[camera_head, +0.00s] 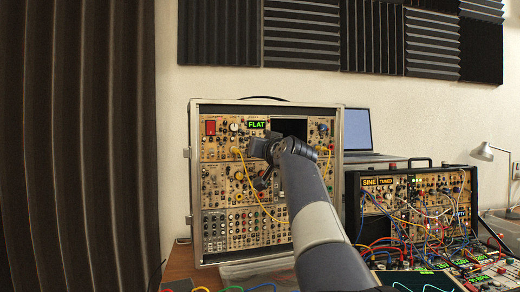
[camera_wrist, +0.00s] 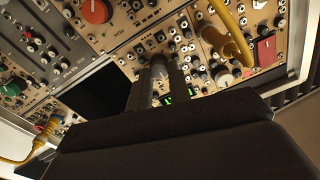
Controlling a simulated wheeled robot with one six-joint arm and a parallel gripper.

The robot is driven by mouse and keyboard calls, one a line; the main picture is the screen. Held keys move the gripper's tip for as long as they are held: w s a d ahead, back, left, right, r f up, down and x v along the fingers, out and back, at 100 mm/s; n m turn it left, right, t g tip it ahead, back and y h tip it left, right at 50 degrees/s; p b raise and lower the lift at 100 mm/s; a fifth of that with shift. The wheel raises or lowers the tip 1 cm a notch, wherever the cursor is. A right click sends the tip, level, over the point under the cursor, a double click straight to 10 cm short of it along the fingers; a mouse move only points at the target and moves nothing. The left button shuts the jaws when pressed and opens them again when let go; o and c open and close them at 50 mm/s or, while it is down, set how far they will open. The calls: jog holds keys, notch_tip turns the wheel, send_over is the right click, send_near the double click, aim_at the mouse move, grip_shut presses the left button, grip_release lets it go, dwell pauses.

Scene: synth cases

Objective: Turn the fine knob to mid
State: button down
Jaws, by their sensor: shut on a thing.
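The fine knob (camera_wrist: 158,71) is a small pale knob on the beige module panel, seen between my fingers in the wrist view. My gripper (camera_wrist: 158,64) is shut on it, one dark finger on each side. The knob's pointer and its marks are too small to read. In the head view my gripper (camera_head: 258,147) is at the upper middle of the tall rack case (camera_head: 338,180), and my arm hides the knob. A small display (camera_head: 257,125) just above my gripper reads FLAT in green; in the wrist view it is mostly hidden behind my gripper.
Yellow cables (camera_head: 245,180) hang across the panel near my gripper. A large red knob (camera_wrist: 97,10), a red block (camera_wrist: 266,50) and several small knobs surround it. A second cabled case (camera_head: 350,200) stands at the right, with a laptop (camera_head: 357,130) behind.

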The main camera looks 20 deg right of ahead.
jog(key=shift+f, duration=0.15)
jog(key=c, duration=1.3)
grip_release()
jog(key=s+b, duration=0.2)
jog(key=s, duration=0.8)
jog(key=shift+s+a, duration=0.15)
jog(key=shift+s, duration=0.25)
jog(key=shift+f, duration=0.1)
jog(key=w+p, duration=0.2)
jog(key=w, duration=0.8)
jog(key=shift+w+r, duration=0.2)
jog(key=shift+w, duration=0.2)
